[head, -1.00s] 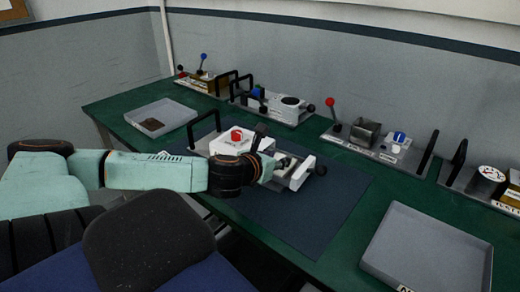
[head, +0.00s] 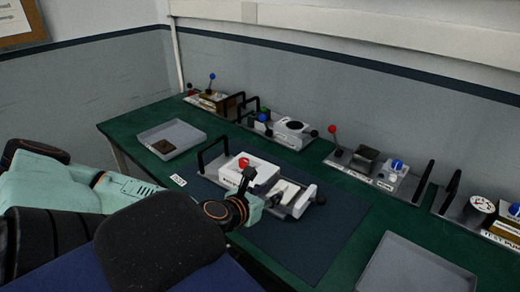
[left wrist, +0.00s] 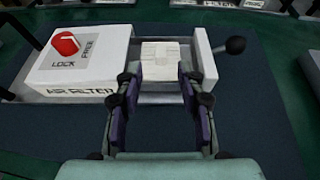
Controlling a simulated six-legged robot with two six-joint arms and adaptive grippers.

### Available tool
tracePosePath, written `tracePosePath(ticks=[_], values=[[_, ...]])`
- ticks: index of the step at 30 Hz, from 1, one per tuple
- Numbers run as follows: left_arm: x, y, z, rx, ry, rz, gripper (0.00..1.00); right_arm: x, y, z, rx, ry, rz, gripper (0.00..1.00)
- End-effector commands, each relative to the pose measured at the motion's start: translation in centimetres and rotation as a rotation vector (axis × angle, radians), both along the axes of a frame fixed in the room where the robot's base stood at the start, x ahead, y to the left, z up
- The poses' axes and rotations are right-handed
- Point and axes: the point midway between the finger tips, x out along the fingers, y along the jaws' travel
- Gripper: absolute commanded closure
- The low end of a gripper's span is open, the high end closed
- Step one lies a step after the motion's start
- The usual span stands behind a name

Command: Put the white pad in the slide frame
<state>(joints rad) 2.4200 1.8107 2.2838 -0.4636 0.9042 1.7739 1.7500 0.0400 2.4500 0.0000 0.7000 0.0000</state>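The white pad (left wrist: 160,52), a square with faint crossing lines, lies in the metal slide frame (left wrist: 160,99) in the left wrist view. It sits between the white box with a red knob (left wrist: 80,60) and a white end block (left wrist: 203,55). In the head view the pad (head: 283,191) shows small and pale. My left gripper (left wrist: 160,80) is open and empty, its fingers apart at the pad's near edge. In the head view this gripper (head: 246,190) is beside the device and partly hides its near side. My right gripper is not in view.
The device stands on a dark blue mat (head: 300,245) on a green table. A black ball handle (left wrist: 236,45) sticks out at its right. Grey trays stand at the left (head: 185,133) and front right (head: 415,270). Other devices with levers line the back.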

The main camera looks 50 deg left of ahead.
Motion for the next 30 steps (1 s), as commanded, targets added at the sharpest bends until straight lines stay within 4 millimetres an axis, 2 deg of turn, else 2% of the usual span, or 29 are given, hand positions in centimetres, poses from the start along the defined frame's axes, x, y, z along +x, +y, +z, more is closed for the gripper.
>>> tracePosePath(ticks=[1, 3, 10, 30], values=[[-0.6, -0.1, 0.5, 0.000, 0.004, 0.000, 0.61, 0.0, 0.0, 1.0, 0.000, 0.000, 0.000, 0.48], [-1.2, -0.3, 0.8, -0.001, 0.003, 0.000, 0.61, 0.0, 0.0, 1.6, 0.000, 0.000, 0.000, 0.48], [-2.8, -0.6, 1.4, 0.000, 0.002, 0.001, 0.61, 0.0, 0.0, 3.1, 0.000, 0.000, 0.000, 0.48], [-3.3, -0.7, 1.4, 0.000, 0.000, 0.000, 0.61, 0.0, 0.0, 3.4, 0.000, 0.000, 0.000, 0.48]])
